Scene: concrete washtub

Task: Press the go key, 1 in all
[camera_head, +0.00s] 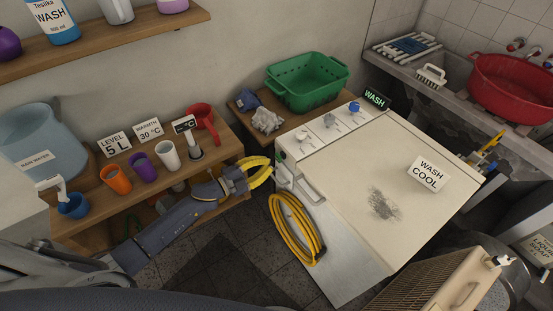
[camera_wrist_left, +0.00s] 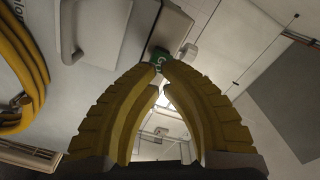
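The go key (camera_wrist_left: 160,57) is a small green key with white lettering, partly covered by my fingertips in the left wrist view. I cannot make it out in the head view. My left gripper (camera_head: 268,171) is at the front left corner of the cream washing machine (camera_head: 345,178). In the left wrist view its yellow fingers (camera_wrist_left: 163,64) lean together with their tips meeting and nothing held between them. The tips line up with the green key; I cannot tell whether they touch it. My right gripper is not in view.
A yellow coiled hose (camera_head: 296,232) hangs at the machine's front, near a handle (camera_head: 311,190). Left is a wooden shelf (camera_head: 90,215) with cups and a red jug (camera_head: 202,120). A green basket (camera_head: 306,82) stands behind. A "WASH COOL" card (camera_head: 428,174) lies on the machine.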

